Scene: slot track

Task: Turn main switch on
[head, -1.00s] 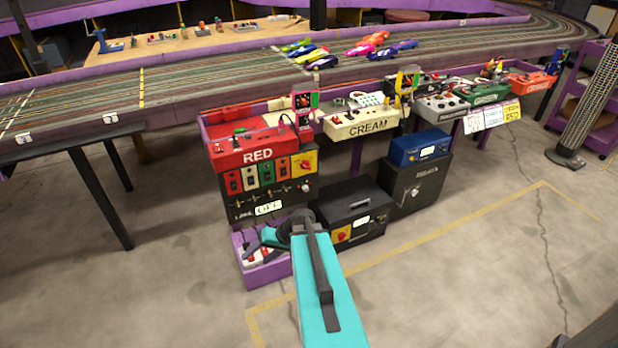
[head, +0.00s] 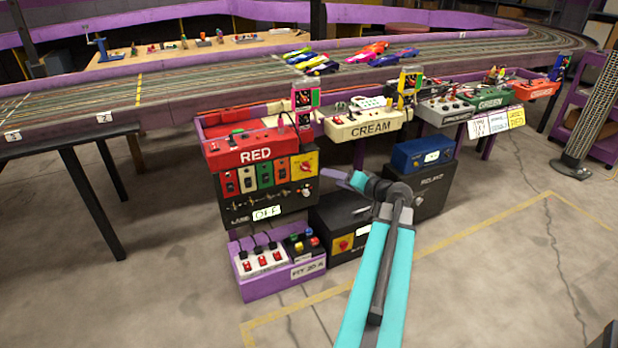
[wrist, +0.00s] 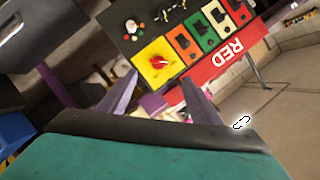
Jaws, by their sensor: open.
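A red rotary knob on a yellow plate (head: 304,166) is at the right end of the black control box (head: 235,213) below the red RED station. In the wrist view, the knob (wrist: 158,62) appears just beyond and between my fingertips, with a white pointer mark on it. A white label on the box reads OFF (head: 266,212). My gripper (head: 340,178) is open and empty, to the right of the knob in the head view; its two fingers also show in the wrist view (wrist: 159,78). I cannot tell the exact gap to the knob.
Another red knob on a yellow plate (head: 343,244) is on the lower black box, partly behind my arm. A purple crate (head: 285,288) with a power strip stands on the floor. A blue box (head: 422,153) sits on a black cabinet at right. Open floor lies in front.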

